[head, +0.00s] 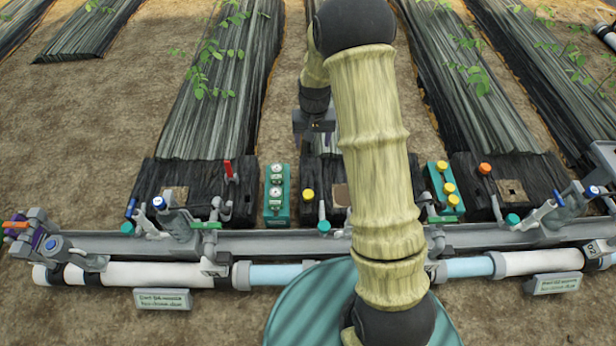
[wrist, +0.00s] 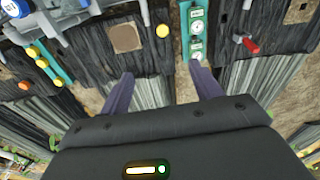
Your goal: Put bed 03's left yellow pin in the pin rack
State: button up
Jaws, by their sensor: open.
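A yellow pin (head: 308,195) stands at the left of the middle bed's dark end; it also shows in the wrist view (wrist: 162,31). A teal rack (head: 431,180) to the right of my arm carries several yellow pins (head: 449,188); in the wrist view these pins (wrist: 42,63) are at the left. The bed numbers cannot be read, and my arm hides part of the middle bed. My gripper (wrist: 162,84) is open and empty, with its two fingers apart. It hangs above the beds, apart from the pins.
A teal panel with white gauges (head: 277,190) stands left of the yellow pin. A red handle (head: 230,168) is farther left, and an orange pin (head: 485,168) is on the right bed. A grey rail (head: 270,241) with valves and pipes (head: 150,273) crosses the front.

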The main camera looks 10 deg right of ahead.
jog(key=b, duration=0.8)
send_over(308, 194)
notch_tip(308, 194, down, 18)
jog(key=shift+r+g, duration=0.1)
jog(key=shift+g, duration=0.3)
notch_tip(308, 194, down, 17)
jog(key=b, duration=0.9)
jog(key=shift+f+b, duration=0.2)
jog(key=shift+b, duration=0.1)
jog(key=c, duration=1)
jog(key=shift+r+p, duration=3.15)
jog(key=shift+r, duration=0.05)
jog(key=shift+c, duration=0.2)
jog(key=shift+r, duration=0.1)
